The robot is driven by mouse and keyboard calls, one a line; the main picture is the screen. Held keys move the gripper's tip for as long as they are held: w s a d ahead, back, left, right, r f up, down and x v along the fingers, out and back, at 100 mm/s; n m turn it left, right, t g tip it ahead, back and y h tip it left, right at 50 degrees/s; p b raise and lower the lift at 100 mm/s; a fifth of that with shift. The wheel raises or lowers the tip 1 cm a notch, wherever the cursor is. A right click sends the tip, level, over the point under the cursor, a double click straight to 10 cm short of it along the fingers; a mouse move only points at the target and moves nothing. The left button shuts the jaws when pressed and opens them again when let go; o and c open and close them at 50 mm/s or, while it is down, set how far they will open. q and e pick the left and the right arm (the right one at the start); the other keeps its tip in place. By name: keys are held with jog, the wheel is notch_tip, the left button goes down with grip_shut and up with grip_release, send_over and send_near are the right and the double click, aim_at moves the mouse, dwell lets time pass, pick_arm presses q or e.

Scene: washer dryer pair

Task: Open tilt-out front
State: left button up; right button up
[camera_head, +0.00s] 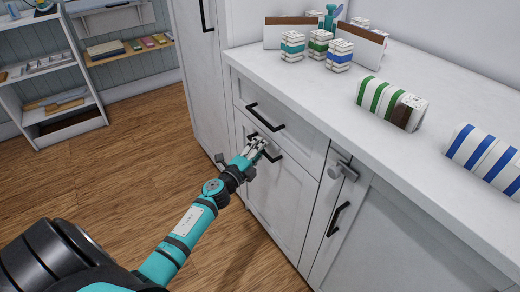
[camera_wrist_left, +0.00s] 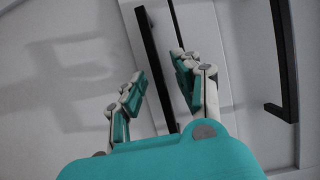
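The tilt-out front appears to be the white lower panel (camera_head: 284,206) below a drawer in the white cabinet; it looks closed and flush. Its black bar handle (camera_head: 273,154) is partly hidden by my left gripper (camera_head: 258,147). In the left wrist view, the handle (camera_wrist_left: 157,62) runs between the two teal-and-white fingers of my left gripper (camera_wrist_left: 158,72). The fingers are apart, one on each side of the bar. I cannot tell whether either finger touches it. My right gripper is in neither view.
The drawer above has its own black handle (camera_head: 265,116). A grey latch-like piece (camera_head: 341,168) sticks out to the right, above another door handle (camera_head: 338,219). Striped rolls (camera_head: 388,101) and small stacks lie on the countertop (camera_head: 300,80). The wooden floor (camera_head: 120,170) at left is clear.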

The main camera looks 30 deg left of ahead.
pick_arm(q)
jog(key=shift+w, duration=0.15)
jog(key=shift+c, duration=0.2)
grip_shut()
